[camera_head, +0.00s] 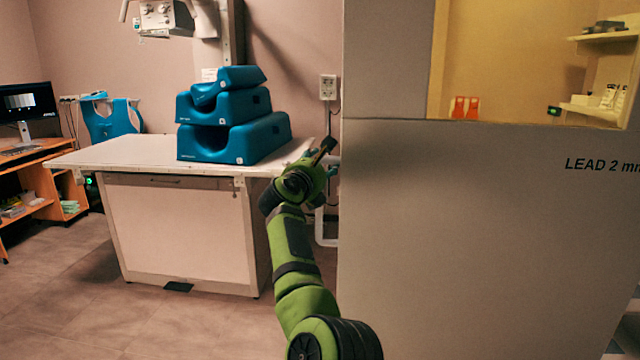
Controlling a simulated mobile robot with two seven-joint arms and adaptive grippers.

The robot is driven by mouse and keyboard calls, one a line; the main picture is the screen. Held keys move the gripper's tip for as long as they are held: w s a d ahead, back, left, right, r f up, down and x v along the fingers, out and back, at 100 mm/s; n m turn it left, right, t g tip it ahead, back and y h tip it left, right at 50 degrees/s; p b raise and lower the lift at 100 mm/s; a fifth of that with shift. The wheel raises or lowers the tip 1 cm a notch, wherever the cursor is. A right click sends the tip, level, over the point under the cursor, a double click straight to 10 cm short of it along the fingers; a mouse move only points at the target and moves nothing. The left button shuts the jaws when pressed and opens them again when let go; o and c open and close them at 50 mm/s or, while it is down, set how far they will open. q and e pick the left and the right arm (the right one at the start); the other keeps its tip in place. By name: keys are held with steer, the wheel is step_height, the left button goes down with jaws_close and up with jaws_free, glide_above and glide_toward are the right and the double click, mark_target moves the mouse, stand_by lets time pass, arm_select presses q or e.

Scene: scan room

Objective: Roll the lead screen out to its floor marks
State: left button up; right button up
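The lead screen (480,230) is a large grey panel filling the right half of the head view, lettered "LEAD 2 mm". It has a yellowish window (510,65) in its upper part. A white tubular handle (321,232) shows at its left edge, partly hidden by my green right arm. My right gripper (328,160) is at that edge, beside the upper part of the handle. Its fingers are small and partly hidden, so I cannot tell whether they grip the handle. My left gripper is out of view. I see no clear floor marks; the screen's base is hidden.
A white exam table (130,152) with stacked blue cushions (235,140) stands left of the screen. A wooden desk (35,165) with a monitor (27,103) is at far left. The tiled floor (75,310) at front left is clear.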

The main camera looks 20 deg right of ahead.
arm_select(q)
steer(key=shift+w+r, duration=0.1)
arm_select(e)
step_height(320, 180, up, 4)
steer(key=shift+w+r, duration=0.1)
steer(key=shift+w, duration=0.05)
step_height(320, 180, down, 3)
steer(key=shift+w, duration=0.1)
arm_select(q)
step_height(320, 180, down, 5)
steer(key=b, duration=0.4)
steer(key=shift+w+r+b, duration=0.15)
steer(key=shift+b, duration=0.2)
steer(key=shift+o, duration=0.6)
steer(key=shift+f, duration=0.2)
arm_select(e)
steer(key=v, duration=0.8)
steer(key=shift+s+a+f, duration=0.25)
steer(key=shift+s+f, duration=0.05)
steer(key=shift+f, duration=0.25)
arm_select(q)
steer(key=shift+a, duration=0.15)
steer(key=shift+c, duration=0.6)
